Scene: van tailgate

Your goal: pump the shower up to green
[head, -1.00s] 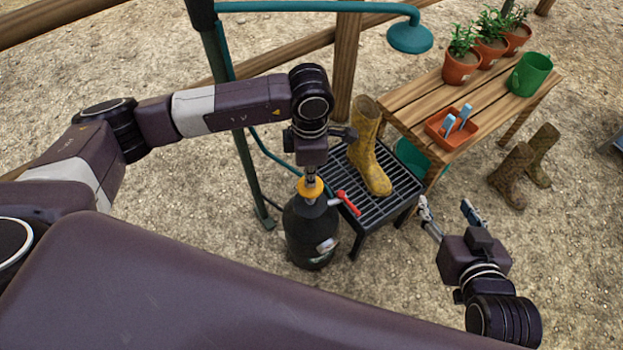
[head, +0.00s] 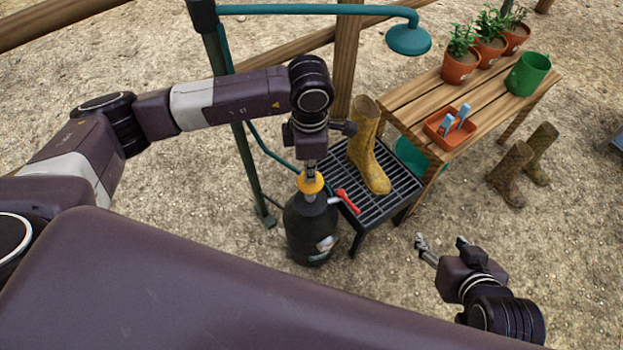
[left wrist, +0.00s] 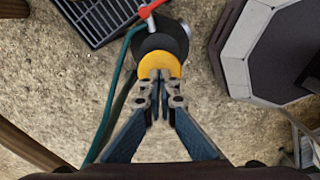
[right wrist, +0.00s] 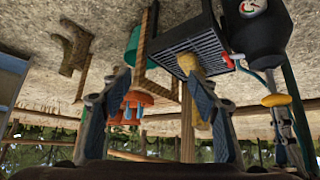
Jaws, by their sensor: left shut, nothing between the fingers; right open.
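The shower's pump tank is a black bottle (head: 312,232) standing on the gravel, with a yellow knob (head: 311,184) on top and a red-handled lever (head: 347,202) at its side. My left gripper (head: 311,168) is shut, pointing down with its fingertips at the top of the knob; nothing is between them. In the left wrist view the tips meet over the yellow knob (left wrist: 160,65). A small round gauge (right wrist: 252,7) shows on the tank in the right wrist view, partly cut off; its reading is unclear. My right gripper (head: 442,243) is open and empty, right of the tank.
A black grated stand (head: 405,185) bears a muddy yellow boot (head: 370,150) beside the tank. A green shower head (head: 408,39) hangs from a post. A wooden bench (head: 425,90) holds plants and a tray. Brown boots (head: 508,172) stand right. Gravel around my right gripper is clear.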

